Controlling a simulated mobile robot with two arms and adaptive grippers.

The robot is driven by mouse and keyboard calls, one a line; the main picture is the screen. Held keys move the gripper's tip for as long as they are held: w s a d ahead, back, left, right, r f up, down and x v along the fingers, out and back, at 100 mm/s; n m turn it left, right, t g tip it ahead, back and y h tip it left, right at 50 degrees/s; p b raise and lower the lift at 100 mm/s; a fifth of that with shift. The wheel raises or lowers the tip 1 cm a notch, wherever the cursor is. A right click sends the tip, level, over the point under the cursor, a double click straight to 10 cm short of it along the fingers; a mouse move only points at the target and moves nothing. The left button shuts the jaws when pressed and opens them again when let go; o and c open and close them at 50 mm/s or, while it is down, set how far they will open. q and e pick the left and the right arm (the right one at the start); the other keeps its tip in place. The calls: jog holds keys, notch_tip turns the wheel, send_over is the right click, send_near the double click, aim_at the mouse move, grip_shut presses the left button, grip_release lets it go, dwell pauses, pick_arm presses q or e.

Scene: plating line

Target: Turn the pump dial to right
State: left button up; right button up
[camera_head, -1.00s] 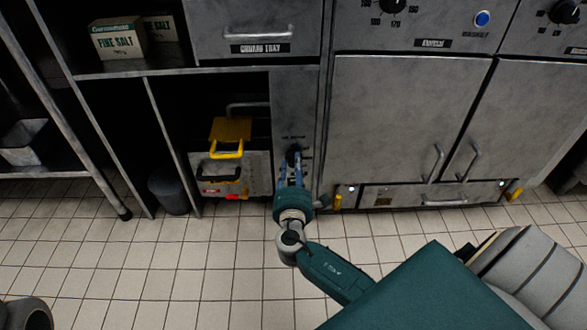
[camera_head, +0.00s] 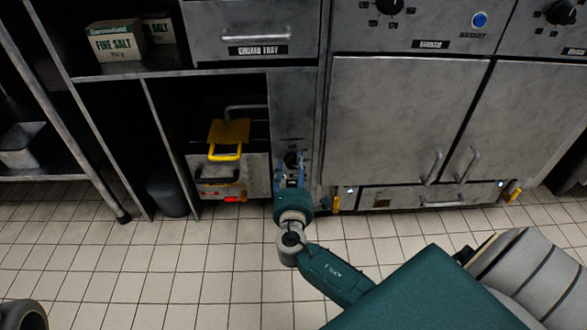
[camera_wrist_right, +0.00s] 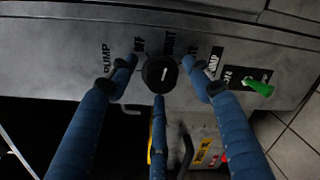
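The pump dial is a round black knob with a short white mark, on a grey metal panel; it shows in the right wrist view (camera_wrist_right: 160,74) and, small, in the head view (camera_head: 291,158). The mark runs roughly up and down in the wrist picture. Labels around it include "OFF" and "PUMP"; others are hard to read. My right gripper (camera_head: 290,165) is at the dial. In the wrist view its blue fingers (camera_wrist_right: 160,75) stand open, one on either side of the knob and one below, with small gaps at the sides. My left gripper is not in view.
A green-handled part (camera_wrist_right: 258,87) sticks out right of the dial in the wrist view. Cabinet doors (camera_head: 400,120) stand to the right. The tiled floor (camera_head: 180,265) in front is mostly clear.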

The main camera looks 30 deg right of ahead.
jog(key=v, duration=1.2)
